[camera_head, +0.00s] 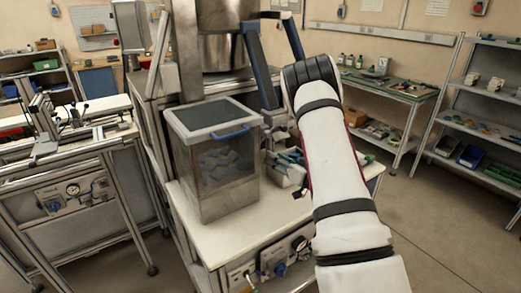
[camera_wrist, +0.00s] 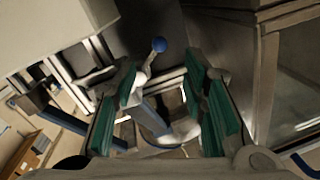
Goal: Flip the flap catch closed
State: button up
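In the wrist view, a small pale lever with a blue ball knob (camera_wrist: 158,45) stands between and just beyond my fingertips. It looks like the flap catch, but I cannot tell for certain.
A clear-sided box with a dark lid and blue handle (camera_head: 215,155) stands on the white bench (camera_head: 225,232). A steel vessel (camera_head: 226,50) rises behind it. Blue frame bars (camera_head: 258,65) are close to my wrist. A small-parts bin (camera_head: 283,172) sits beside my arm. Open floor lies right.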

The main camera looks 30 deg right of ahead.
jog(key=w+a, duration=0.1)
jog(key=w, duration=0.7)
jog(key=shift+w+a, duration=0.15)
jog(key=shift+w, duration=0.2)
jog(key=shift+c, duration=0.3)
grip_shut()
